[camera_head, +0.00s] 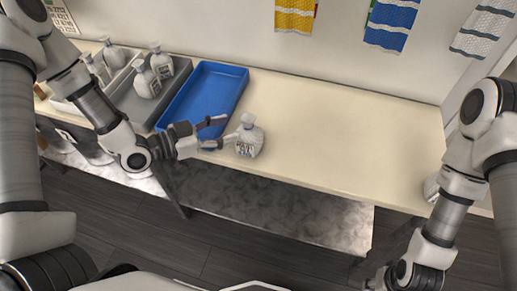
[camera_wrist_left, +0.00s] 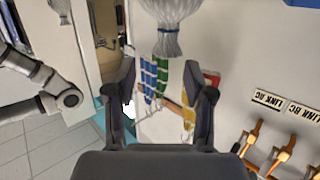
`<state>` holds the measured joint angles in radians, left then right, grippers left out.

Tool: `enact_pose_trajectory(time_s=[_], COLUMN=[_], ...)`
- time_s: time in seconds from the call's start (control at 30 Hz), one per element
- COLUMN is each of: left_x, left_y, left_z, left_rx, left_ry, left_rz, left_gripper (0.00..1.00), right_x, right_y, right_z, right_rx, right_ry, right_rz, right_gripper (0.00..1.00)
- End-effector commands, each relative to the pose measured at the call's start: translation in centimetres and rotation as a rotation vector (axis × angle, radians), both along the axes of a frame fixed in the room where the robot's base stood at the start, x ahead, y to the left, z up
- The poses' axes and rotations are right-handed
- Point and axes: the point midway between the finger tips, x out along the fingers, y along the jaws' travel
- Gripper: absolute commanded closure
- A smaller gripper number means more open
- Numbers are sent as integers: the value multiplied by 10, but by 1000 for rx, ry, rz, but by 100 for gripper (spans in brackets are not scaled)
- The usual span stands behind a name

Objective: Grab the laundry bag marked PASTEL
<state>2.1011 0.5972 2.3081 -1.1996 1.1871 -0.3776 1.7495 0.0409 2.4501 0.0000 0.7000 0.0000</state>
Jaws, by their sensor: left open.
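A whitish laundry bag (camera_head: 247,143) with a tied neck stands upright on the cream counter, right of the blue tray. Dark lettering shows on its front, too small to read. My left gripper (camera_head: 212,132) is open and empty, with its fingertips just left of this bag. In the left wrist view, a pale gathered bag (camera_wrist_left: 172,12) with a blue tie at its neck shows at the top, beyond the open left fingers (camera_wrist_left: 165,95). My right arm comes in at the lower right; its gripper end is at the bottom edge, mostly cut off.
A blue tray (camera_head: 240,80) lies empty on the counter (camera_head: 330,125). A grey tray (camera_head: 180,70) to its left holds several similar bags. Another pale bag (camera_head: 431,187) stands partly hidden behind my right arm. Yellow, blue and striped cloths hang at the back. The counter's middle is clear.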

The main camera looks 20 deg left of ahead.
Motion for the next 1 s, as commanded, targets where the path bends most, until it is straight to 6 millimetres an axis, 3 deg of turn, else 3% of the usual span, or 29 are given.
enact_pose_trajectory(time_s=[0.07,0.37,0.6,0.87,1.0], left_x=[0,22,50,54,54], left_y=[-3,-24,-49,-52,-52], left_z=[-9,-12,-20,-22,-22], left_rx=[2,5,4,2,2], left_ry=[12,13,12,11,11], left_rz=[-1,-5,-5,0,0], left_gripper=[47,47,47,47,93], right_x=[0,0,0,0,0], right_y=[0,0,0,0,0], right_z=[-2,2,11,11,11], right_rx=[0,0,0,0,0], right_ry=[-1,-1,-1,-1,-1], right_rz=[2,1,1,1,1], right_gripper=[60,60,60,60,60])
